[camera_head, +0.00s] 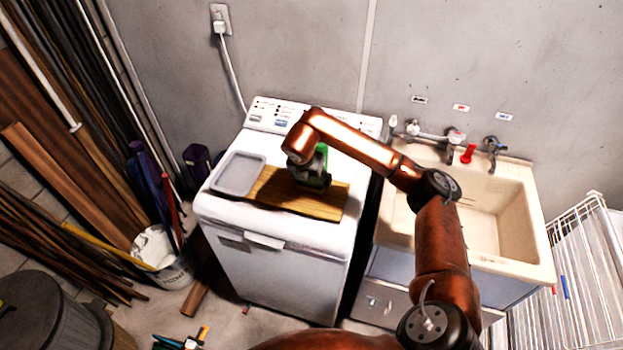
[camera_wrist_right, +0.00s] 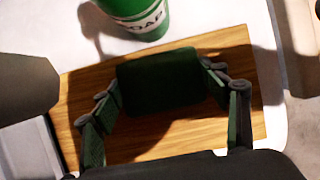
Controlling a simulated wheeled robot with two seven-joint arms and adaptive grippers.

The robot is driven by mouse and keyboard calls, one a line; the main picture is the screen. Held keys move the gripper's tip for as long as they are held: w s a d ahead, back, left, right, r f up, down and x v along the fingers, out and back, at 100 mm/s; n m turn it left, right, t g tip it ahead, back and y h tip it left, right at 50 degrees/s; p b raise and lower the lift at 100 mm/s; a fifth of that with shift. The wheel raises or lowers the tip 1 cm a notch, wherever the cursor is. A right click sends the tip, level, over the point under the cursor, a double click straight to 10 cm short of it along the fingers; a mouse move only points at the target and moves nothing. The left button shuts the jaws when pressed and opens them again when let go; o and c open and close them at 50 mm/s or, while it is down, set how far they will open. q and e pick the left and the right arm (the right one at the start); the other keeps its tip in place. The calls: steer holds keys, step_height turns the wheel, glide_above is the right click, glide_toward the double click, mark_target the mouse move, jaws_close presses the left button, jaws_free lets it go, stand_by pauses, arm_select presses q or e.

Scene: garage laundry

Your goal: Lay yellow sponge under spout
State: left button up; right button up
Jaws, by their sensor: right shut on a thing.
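My right gripper (camera_head: 312,180) is low over a wooden board (camera_head: 335,203) on top of the white washer. In the right wrist view its two fingers are closed on the sides of a dark green block (camera_wrist_right: 162,80), sponge-like in shape, just over or on the board. I see no clearly yellow sponge in either view. Taps (camera_head: 494,150) are on the wall above the beige sink (camera_head: 545,250), right of the washer. Which one is the spout is hard to tell. The sink basin looks empty. My left gripper is out of view.
A green soap can (camera_wrist_right: 135,18) stands close beyond the block. A grey tray (camera_head: 238,173) lies left of the board on the washer (camera_head: 275,265). A red item (camera_head: 468,154) is at the sink's back rim. A white wire rack (camera_head: 590,260) stands right of the sink.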

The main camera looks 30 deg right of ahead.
steer(key=shift+f, duration=0.1)
steer(key=o, duration=0.7)
steer(key=v, duration=1.2)
